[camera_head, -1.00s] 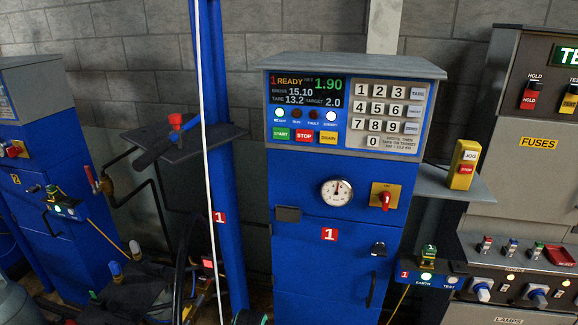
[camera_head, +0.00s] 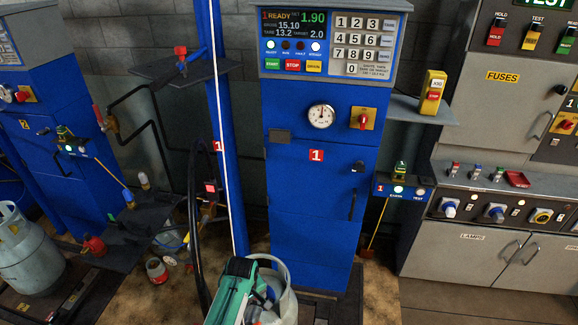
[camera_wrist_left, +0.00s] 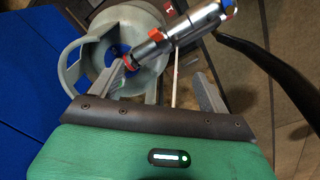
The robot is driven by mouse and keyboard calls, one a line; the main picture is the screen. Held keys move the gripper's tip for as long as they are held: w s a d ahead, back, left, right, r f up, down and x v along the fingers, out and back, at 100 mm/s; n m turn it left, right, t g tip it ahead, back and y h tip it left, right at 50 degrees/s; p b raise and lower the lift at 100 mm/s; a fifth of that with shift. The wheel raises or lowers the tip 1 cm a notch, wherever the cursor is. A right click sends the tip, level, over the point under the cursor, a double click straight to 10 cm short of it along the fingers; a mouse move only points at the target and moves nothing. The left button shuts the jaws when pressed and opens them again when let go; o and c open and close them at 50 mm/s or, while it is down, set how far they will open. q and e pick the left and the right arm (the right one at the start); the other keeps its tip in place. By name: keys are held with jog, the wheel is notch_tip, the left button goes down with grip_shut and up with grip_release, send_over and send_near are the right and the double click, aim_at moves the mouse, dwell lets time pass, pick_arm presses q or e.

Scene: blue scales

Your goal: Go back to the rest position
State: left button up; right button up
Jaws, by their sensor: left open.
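My left gripper (camera_head: 262,303) is at the bottom centre of the head view, its green body over the grey gas cylinder (camera_head: 287,300) in front of the blue filling cabinet marked 1 (camera_head: 316,205). In the left wrist view my left gripper (camera_wrist_left: 165,88) is open, its two grey fingers apart. The cylinder's ring collar (camera_wrist_left: 76,62) lies beyond the left finger. A silver filling head with red parts (camera_wrist_left: 182,32) lies across the collar, beyond the fingers. I cannot tell whether a finger touches it. My right gripper is in neither view.
A blue post (camera_head: 230,150) with a black hose (camera_head: 195,235) stands left of the cabinet. Another grey cylinder (camera_head: 30,255) stands at the far left. A grey control cabinet (camera_head: 515,120) stands at the right. The floor (camera_head: 440,300) at the lower right is clear.

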pick_arm(q)
jog(key=s+a+r+m+t, duration=0.1)
jog(key=s+a+r+m, duration=0.2)
jog(key=s, duration=0.4)
jog(key=s+a+r+m+t, duration=0.1)
jog(key=s+a+r, duration=0.1)
jog(key=s+a, duration=0.4)
jog(key=s+a+r+m+t, duration=0.15)
jog(key=s+r+m, duration=0.35)
jog(key=s+r, duration=0.9)
notch_tip(320, 180, down, 30)
jog(key=g, duration=0.1)
jog(key=s+a+f+g, duration=0.1)
jog(key=s+a+f, duration=0.2)
jog(key=s+f, duration=1.7)
jog(key=shift+s+a+f+m+g, duration=0.2)
jog(key=shift+f+m+g, duration=0.2)
jog(key=shift+f, duration=0.35)
